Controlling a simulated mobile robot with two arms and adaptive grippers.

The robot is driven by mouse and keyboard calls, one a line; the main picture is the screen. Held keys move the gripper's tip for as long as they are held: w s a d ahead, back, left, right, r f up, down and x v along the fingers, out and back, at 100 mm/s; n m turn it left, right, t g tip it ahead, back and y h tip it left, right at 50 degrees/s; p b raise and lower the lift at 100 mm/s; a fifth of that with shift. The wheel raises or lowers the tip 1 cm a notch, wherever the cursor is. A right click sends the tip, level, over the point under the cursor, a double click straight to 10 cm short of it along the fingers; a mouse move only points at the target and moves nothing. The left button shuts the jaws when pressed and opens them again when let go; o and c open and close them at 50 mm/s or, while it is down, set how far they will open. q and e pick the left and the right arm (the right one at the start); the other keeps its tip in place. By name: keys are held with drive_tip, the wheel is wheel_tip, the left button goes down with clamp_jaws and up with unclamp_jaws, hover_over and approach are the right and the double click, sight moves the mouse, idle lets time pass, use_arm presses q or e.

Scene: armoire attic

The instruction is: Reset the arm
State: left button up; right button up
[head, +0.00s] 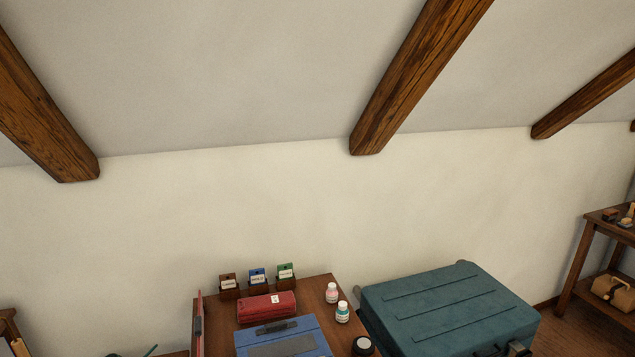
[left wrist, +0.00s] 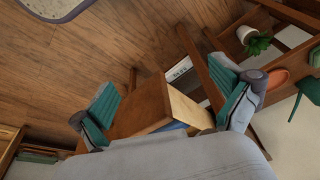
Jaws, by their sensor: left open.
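My left gripper (left wrist: 168,106) shows in the left wrist view with its two teal-padded fingers spread wide apart. No object is clearly held between them. A brown wooden piece of furniture (left wrist: 142,106) with legs shows beyond the fingers; how far off it is, I cannot tell. The left gripper does not show in the head view. My right gripper is in neither view.
In the head view, a wooden desk (head: 314,290) holds a red case (head: 266,308), a blue case (head: 283,343) and small bottles. A teal trunk (head: 450,308) stands beside it. Ceiling beams (head: 410,80) slope overhead. A potted plant (left wrist: 256,43) shows in the wrist view.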

use_arm(q)
drive_tip(key=s+f+g+b, duration=0.1)
drive_tip(key=s+f+b, duration=0.15)
drive_tip(key=f, duration=0.85)
drive_tip(key=s+f+b, duration=0.1)
drive_tip(key=s+f, duration=0.3)
drive_tip(key=f, duration=0.8)
drive_tip(key=s+a+f+g+b, duration=0.1)
drive_tip(key=s+a+f+b, duration=0.1)
drive_tip(key=s+f, duration=1.1)
drive_tip(key=shift+a+b, duration=0.35)
drive_tip(key=shift+a, duration=0.3)
drive_tip(key=shift+s+r, duration=0.1)
